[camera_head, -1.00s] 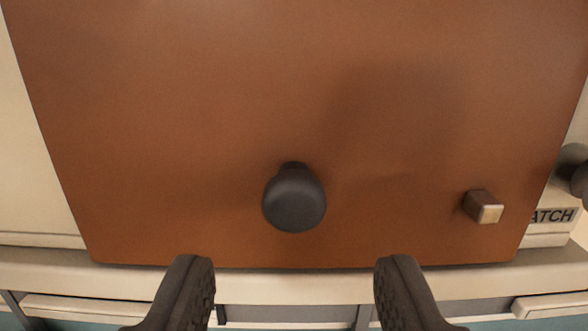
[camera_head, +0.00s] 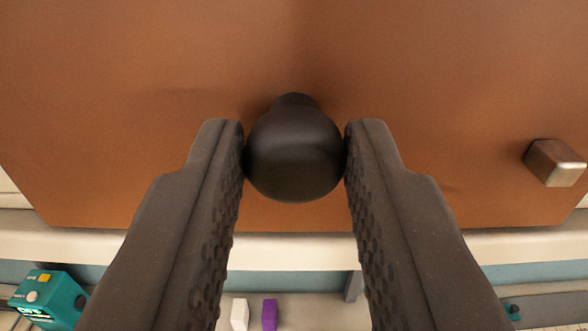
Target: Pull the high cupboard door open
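The cupboard door (camera_head: 130,120) is a brown panel that fills most of the view and looks closed. Its round black knob (camera_head: 294,155) sticks out near the door's lower middle. My gripper (camera_head: 294,150) has one finger on each side of the knob. Both fingertips appear to touch the knob's sides, so the gripper looks shut on it. A small square brown block with a metallic face (camera_head: 556,163) sits on the door's lower right.
A pale ledge (camera_head: 80,236) runs below the door. Lower down are a teal device (camera_head: 48,300) at left, a white block (camera_head: 240,314) and a purple block (camera_head: 269,314). A dark grey item shows at lower right.

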